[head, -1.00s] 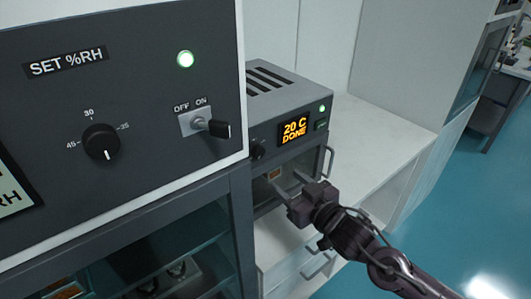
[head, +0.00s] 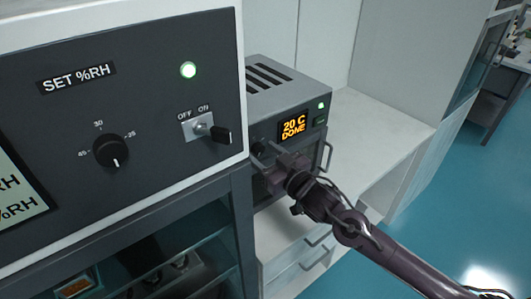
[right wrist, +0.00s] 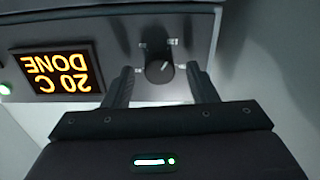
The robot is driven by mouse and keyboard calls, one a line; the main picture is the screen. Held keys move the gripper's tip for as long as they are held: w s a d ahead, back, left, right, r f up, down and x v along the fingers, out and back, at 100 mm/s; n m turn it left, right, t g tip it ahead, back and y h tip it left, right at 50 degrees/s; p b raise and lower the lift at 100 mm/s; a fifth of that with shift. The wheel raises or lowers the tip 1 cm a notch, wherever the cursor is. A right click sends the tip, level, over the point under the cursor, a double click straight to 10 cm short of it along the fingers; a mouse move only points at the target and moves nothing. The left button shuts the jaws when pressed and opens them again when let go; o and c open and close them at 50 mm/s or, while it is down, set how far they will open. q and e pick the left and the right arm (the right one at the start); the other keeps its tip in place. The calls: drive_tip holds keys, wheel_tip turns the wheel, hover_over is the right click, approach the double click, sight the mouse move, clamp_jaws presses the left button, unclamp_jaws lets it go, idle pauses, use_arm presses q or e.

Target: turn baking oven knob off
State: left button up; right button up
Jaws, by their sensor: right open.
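The baking oven (head: 277,98) is a small grey box with a slotted top, and its orange display (head: 293,125) reads "20 C DONE". Its dark round knob (right wrist: 159,71) shows in the right wrist view, with a light pointer line and small labels around it too blurred to read. My right gripper (head: 264,156) is open in front of the oven's left front. In the right wrist view its two fingertips (right wrist: 160,72) lie on either side of the knob, apart from it. In the head view the gripper largely hides the knob. My left gripper is not in view.
A large dark panel (head: 60,120) with a "SET %RH" dial (head: 111,151) and an OFF/ON switch (head: 220,134) stands close on the left. The oven door handle (head: 328,157) is just right of the gripper. The white counter (head: 375,130) to the right is clear.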

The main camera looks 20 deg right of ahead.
drive_tip(key=c, duration=1)
drive_tip(key=shift+n, duration=0.3)
